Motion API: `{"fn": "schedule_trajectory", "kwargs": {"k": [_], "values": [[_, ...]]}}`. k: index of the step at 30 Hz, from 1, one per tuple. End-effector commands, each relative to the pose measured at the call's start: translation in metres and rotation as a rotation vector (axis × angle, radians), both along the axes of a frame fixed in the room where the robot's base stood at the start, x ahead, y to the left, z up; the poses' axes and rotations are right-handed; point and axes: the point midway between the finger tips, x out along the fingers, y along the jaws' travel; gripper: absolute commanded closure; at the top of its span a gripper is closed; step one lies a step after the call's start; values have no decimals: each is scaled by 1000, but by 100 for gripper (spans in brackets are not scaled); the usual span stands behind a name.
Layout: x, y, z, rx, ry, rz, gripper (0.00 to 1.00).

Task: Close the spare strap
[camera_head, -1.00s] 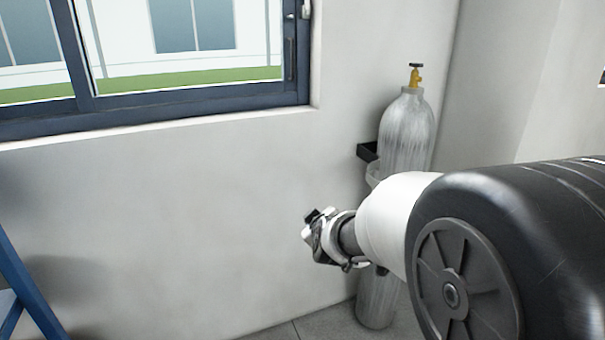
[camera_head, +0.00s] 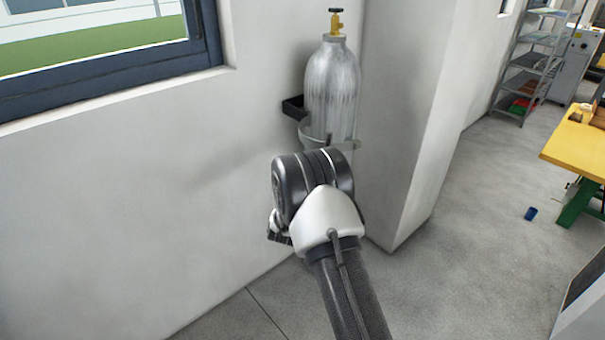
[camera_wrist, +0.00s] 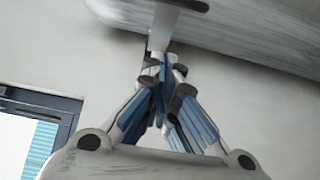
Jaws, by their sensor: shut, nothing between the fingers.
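A grey gas cylinder (camera_head: 332,85) with a yellow valve stands against the wall. A pale strap (camera_head: 318,138) runs across its front at mid-height, with an end reaching out to the right. I cannot tell whether the strap is fastened. In the wrist view, a flat pale strip (camera_wrist: 161,28), apparently the strap, lies just beyond my fingertips beside the cylinder (camera_wrist: 240,30). My gripper (camera_wrist: 166,68) is shut and empty, its tips touching or very near the strip. In the head view my gripper (camera_head: 279,236) is mostly hidden behind my arm, low in front of the cylinder.
A black wall bracket (camera_head: 293,107) sits left of the cylinder. A wall pillar (camera_head: 405,120) stands close on its right. A window (camera_head: 110,60) is at upper left. Open floor (camera_head: 470,230) lies right, with a yellow-topped table (camera_head: 580,150) and a small blue object (camera_head: 531,213).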

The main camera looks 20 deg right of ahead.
Motion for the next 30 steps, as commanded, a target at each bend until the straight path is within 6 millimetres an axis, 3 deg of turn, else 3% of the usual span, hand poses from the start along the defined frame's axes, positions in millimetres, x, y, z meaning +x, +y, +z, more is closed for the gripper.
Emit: {"fn": "schedule_trajectory", "kwargs": {"k": [9, 17, 30], "values": [[53, -36, -2, 1, -1, -3, 100], [41, -65, -1, 2, 1, 0, 100], [40, -69, -1, 2, 1, 2, 100]]}}
